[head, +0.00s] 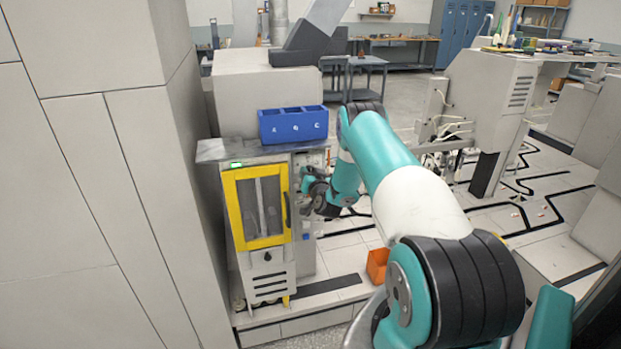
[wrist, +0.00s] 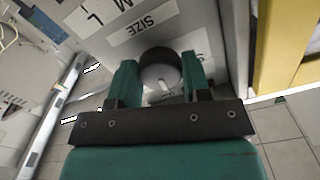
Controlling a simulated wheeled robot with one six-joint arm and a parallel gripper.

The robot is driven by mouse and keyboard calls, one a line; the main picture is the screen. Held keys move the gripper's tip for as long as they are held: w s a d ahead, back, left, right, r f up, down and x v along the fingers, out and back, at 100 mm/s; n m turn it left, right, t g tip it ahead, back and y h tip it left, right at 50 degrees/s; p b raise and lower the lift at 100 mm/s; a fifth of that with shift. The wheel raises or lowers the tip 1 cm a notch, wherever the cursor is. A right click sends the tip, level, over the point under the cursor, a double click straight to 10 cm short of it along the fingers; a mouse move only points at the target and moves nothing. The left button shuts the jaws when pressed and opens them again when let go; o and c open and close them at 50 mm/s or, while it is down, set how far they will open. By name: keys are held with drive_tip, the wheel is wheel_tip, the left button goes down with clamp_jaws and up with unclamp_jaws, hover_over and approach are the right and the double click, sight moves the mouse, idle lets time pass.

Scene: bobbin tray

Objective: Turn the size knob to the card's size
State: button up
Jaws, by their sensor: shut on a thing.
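The size knob (wrist: 160,62) is a dark round knob on a pale panel (wrist: 205,45) in the wrist view. A white mark shows on it, pointing toward the bottom of the picture. My gripper (wrist: 159,68) has one green finger on each side of the knob and is shut on it. A label reading SIZE (wrist: 143,28) lies beside the knob, and a label with M and L (wrist: 97,16) is at the top left. In the head view my gripper (head: 311,186) is at the machine's right-hand panel, and my arm hides the knob. I cannot make out a size card.
The machine's yellow-framed door (head: 258,242) stands left of my gripper. A blue tray (head: 293,137) marked A, B and C sits on the machine's top. An orange bin (head: 377,265) is low at the right. A large grey machine (head: 490,100) stands farther right.

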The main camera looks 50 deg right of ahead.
drive_tip(key=m+b, duration=0.4)
drive_tip(key=m, duration=0.6)
drive_tip(key=shift+b, duration=0.3)
idle(0.4)
drive_tip(key=o, duration=0.9)
drive_tip(key=shift+o, duration=0.2)
drive_tip(key=b+v, duration=1.7)
drive_tip(key=b, duration=0.4)
drive_tip(key=shift+s+a, duration=0.15)
drive_tip(key=shift+a, duration=0.1)
